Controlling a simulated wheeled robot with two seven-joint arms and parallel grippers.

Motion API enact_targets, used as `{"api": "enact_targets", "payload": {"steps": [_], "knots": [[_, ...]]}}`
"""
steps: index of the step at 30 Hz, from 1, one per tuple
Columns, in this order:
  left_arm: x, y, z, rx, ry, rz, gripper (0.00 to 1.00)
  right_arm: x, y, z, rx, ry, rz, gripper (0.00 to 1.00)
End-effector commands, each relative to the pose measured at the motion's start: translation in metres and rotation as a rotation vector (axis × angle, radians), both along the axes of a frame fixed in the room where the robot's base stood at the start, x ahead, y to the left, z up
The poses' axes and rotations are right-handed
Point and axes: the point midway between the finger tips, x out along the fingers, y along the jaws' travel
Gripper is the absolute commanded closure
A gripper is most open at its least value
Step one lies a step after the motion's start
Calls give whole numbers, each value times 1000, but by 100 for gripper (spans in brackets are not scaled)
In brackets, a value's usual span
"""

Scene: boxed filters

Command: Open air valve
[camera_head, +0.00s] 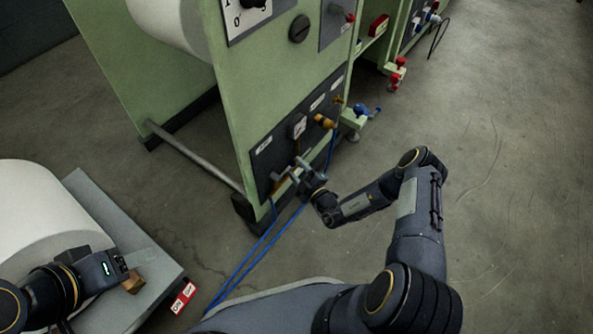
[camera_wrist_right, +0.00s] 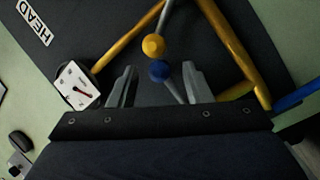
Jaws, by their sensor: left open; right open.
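The dark valve panel (camera_head: 262,160) is low on the green machine. My left gripper (camera_head: 140,259) is open at lower left, far from the panel.
A square gauge (camera_wrist_right: 78,86) and yellow pipes (camera_wrist_right: 240,60) flank the right gripper. Blue hoses (camera_head: 245,262) run down from the panel to the floor. A large white roll (camera_head: 45,205) lies on a grey platform (camera_head: 165,280) at left. The floor at right is clear.

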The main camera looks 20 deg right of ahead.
Motion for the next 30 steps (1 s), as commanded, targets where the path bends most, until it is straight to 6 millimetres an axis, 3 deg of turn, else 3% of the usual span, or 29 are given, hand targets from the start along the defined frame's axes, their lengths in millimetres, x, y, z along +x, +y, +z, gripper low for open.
{"api": "enact_targets", "payload": {"steps": [10, 20, 30], "knots": [[0, 0, -2, 0, 0, 0, 44, 6, 2, 1, 0, -1, -1, 55], [0, 0, -2, 0, 0, 0, 44, 5, 2, 1, -1, 0, 0, 99], [0, 0, -2, 0, 0, 0, 44, 5, 2, 1, -9, -7, 1, 100]]}}
